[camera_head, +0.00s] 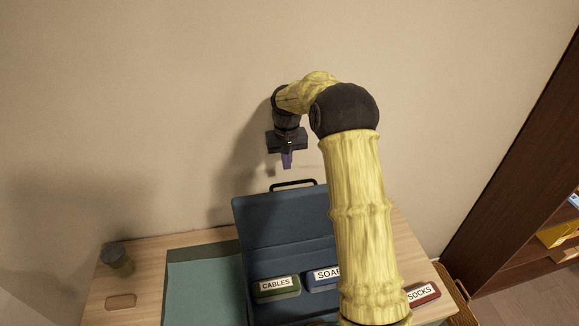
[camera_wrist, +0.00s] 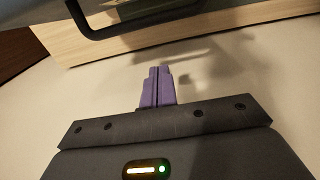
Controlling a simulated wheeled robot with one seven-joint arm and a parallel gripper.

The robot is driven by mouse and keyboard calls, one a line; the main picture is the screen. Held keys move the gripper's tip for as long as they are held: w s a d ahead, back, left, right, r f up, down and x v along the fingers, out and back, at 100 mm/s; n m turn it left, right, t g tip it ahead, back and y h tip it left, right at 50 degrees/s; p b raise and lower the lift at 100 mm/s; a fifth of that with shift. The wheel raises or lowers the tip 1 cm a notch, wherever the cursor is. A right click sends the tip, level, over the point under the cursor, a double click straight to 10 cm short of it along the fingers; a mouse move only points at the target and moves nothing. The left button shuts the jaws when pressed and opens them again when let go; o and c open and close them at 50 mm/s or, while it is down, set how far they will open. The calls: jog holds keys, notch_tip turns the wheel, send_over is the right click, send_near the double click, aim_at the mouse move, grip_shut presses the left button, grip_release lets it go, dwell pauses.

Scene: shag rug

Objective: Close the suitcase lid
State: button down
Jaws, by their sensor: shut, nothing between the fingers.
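The blue suitcase stands open on the wooden table, its lid (camera_head: 270,222) raised toward the wall. A black handle (camera_head: 293,183) is on the lid's top edge; it also shows at the top of the wrist view (camera_wrist: 130,18). My gripper (camera_head: 287,160) points down just above the handle in the head view, apart from it. Its purple fingers (camera_wrist: 158,84) are shut and empty, with pale wall behind them in the wrist view. A green pack labelled CABLES (camera_head: 276,288) and a blue pack marked SOAP (camera_head: 322,278) lie at the lid's foot. My arm hides the suitcase's right side.
A teal mat (camera_head: 203,290) lies left of the suitcase, with a dark-topped jar (camera_head: 116,258) and a small wooden piece (camera_head: 121,301) beyond it. A red SOCKS pack (camera_head: 422,294) is at the right. A wicker basket (camera_head: 459,296) and dark shelf (camera_head: 510,160) stand further right.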

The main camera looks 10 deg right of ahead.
jog(key=s, duration=0.1)
jog(key=s+p, duration=0.1)
jog(key=s, duration=0.1)
jog(key=shift+s+f, duration=0.3)
jog(key=shift+f, duration=0.05)
dwell(0.3)
